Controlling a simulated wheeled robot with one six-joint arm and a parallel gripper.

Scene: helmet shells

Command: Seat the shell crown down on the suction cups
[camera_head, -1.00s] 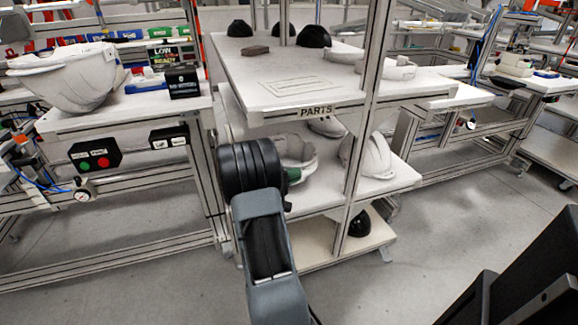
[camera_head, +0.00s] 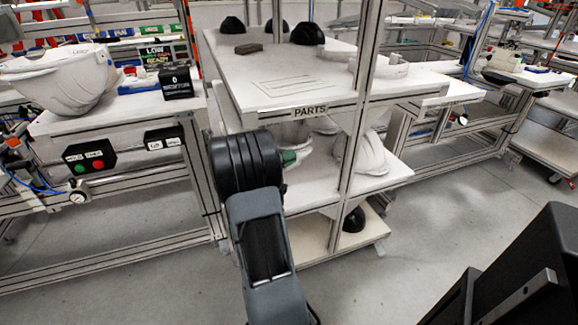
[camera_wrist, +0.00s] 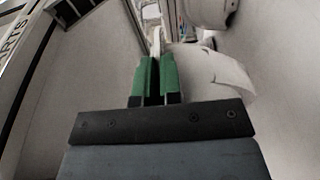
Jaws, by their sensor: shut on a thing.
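My gripper (camera_head: 289,157) reaches into the middle level of the parts rack, mostly hidden behind my own arm. Its green fingers (camera_wrist: 157,78) are shut on a thin white edge (camera_wrist: 157,42), seemingly the rim of a white shell. That shell (camera_head: 298,138) shows partly in the head view, just beyond the fingers and below the PARTS label. Another white shell (camera_head: 366,155) stands to its right on the same shelf. A large white shell (camera_head: 72,82) sits bowl-like, opening up, on the left bench. No suction cups can be made out.
The rack's top shelf (camera_head: 235,72) is close above my gripper, and a rack post (camera_head: 350,140) stands to its right. The left bench (camera_head: 125,110) carries a button box (camera_head: 89,157) on its front. Floor (camera_head: 140,285) in front is clear.

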